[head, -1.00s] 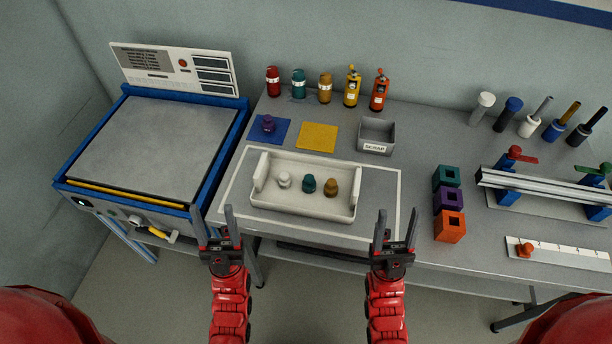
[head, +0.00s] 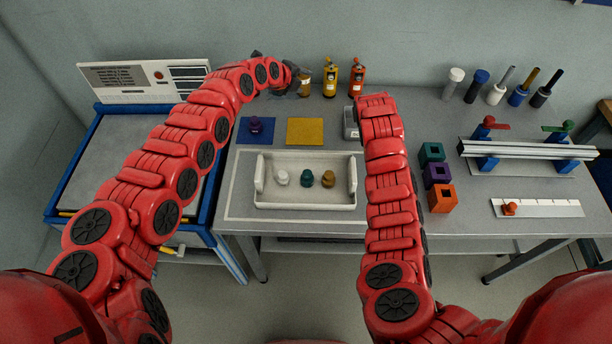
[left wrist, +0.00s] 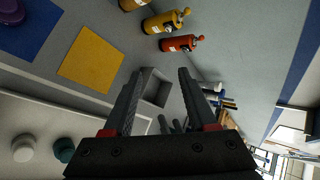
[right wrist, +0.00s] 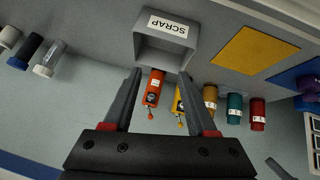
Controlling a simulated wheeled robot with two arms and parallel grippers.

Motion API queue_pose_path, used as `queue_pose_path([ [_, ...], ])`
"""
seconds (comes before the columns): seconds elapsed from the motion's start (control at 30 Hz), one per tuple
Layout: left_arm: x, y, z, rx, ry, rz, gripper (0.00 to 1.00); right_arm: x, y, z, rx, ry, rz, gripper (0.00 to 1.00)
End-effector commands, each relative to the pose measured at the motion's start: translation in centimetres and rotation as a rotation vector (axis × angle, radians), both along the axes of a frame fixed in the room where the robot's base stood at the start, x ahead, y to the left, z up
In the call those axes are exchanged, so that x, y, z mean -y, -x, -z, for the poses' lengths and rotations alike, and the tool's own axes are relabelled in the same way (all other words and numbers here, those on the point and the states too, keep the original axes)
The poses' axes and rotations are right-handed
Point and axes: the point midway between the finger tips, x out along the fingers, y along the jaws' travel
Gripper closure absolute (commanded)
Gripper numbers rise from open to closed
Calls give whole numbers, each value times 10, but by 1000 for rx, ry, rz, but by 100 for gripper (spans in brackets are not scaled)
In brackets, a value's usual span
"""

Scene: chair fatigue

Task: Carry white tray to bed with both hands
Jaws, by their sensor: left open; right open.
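The white tray (head: 305,207) rests on the white-outlined area of the grey bench, holding a white, a teal and a brown knobbed piece. Part of it shows at the lower left of the left wrist view (left wrist: 72,112). The grey bed (head: 88,150) with its blue frame stands left of the bench, partly covered by my left arm. My left gripper (left wrist: 160,74) is open and empty, beyond the tray towards the back of the bench. My right gripper (right wrist: 160,73) is open and empty near the scrap bin; my right arm hides it in the head view. Neither gripper touches the tray.
The scrap bin (right wrist: 165,48) and several bottles, including an orange one (head: 357,77), stand behind the tray. A blue mat (head: 268,136) and a yellow mat (head: 305,131) lie between. Coloured blocks (head: 441,199) and a rail fixture (head: 520,150) are to the right.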

Motion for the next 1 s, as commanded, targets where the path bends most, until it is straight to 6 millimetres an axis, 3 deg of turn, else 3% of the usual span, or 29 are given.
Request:
queue_pose_path([
  [0.03,-11,23,2,-59,-157,123,43,-4,14,-12,-102,-25,32,43],
  [0.1,-31,61,16,-157,-348,296,43,-9,41,-18,-256,-61,72,43],
  [0.2,-68,113,30,-300,-550,500,43,-19,79,-31,-433,-111,105,43],
  [0.3,-102,153,35,-420,-671,640,43,-29,109,-41,-564,-149,121,43],
  [0.4,-122,175,34,-489,-729,719,43,-35,126,-49,-638,-173,126,43],
  [0.5,-129,184,35,-515,-746,750,43,-37,133,-51,-666,-182,128,43],
  [0.8,-128,184,36,-514,-746,752,43,-37,133,-50,-666,-180,128,43],
  [1.0,-128,183,48,-515,-744,751,43,-35,132,-37,-664,-173,129,43],
])
